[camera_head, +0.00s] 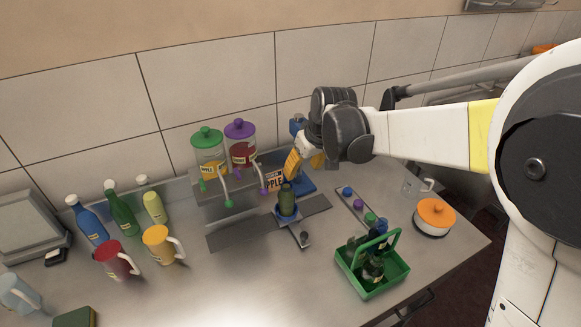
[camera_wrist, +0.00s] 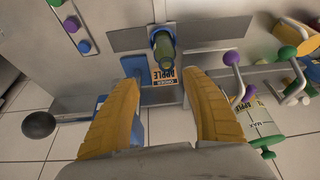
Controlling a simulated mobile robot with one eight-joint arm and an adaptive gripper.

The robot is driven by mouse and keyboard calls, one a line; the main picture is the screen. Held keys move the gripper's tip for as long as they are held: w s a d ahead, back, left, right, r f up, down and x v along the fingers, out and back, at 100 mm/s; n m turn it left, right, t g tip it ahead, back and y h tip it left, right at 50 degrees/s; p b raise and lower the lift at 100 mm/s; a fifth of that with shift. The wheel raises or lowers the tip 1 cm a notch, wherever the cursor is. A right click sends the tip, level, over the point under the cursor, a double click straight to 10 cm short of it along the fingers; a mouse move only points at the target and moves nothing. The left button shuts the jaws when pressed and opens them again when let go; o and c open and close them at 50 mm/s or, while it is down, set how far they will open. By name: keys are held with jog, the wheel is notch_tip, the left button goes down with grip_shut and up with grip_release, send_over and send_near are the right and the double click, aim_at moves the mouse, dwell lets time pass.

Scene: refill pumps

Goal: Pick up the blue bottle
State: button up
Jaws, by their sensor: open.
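A blue bottle (camera_head: 87,222) with a white cap stands upright at the far left of the steel table, beside a green bottle (camera_head: 120,212). My gripper (camera_head: 306,163) is well to its right, near the back of the table beside the two dispensers. In the wrist view my gripper (camera_wrist: 161,82) has its yellow fingers spread, with nothing held between them. A dark green bottle (camera_head: 286,202) stands in a blue holder in front of it; this bottle (camera_wrist: 164,48) also shows just beyond the fingertips. The wrist view does not show the blue bottle.
Dispensers with green (camera_head: 207,138) and purple (camera_head: 240,129) lids stand at the back. A red jug (camera_head: 116,262) and a yellow jug (camera_head: 160,246) stand before the bottles. A green basket (camera_head: 372,283) of bottles and an orange-lidded pot (camera_head: 435,218) are at right. The front middle is clear.

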aim_at(286, 184)
jog(key=shift+n, duration=0.3)
jog(key=w+a+f, duration=0.1)
jog(key=f, duration=0.1)
jog(key=w+a+f, duration=0.1)
jog(key=f, duration=0.1)
jog(key=w+a+f, duration=0.1)
jog(key=f, duration=0.1)
jog(key=shift+a+f+b, duration=0.1)
jog(key=shift+a+b, duration=0.15)
jog(key=shift+b, duration=0.15)
jog(key=b+x, duration=0.1)
jog(key=x, duration=0.4)
jog(key=shift+w+a+f, duration=0.2)
jog(key=shift+f, duration=0.05)
jog(key=shift+c, duration=0.5)
jog(key=shift+r, duration=0.1)
grip_shut()
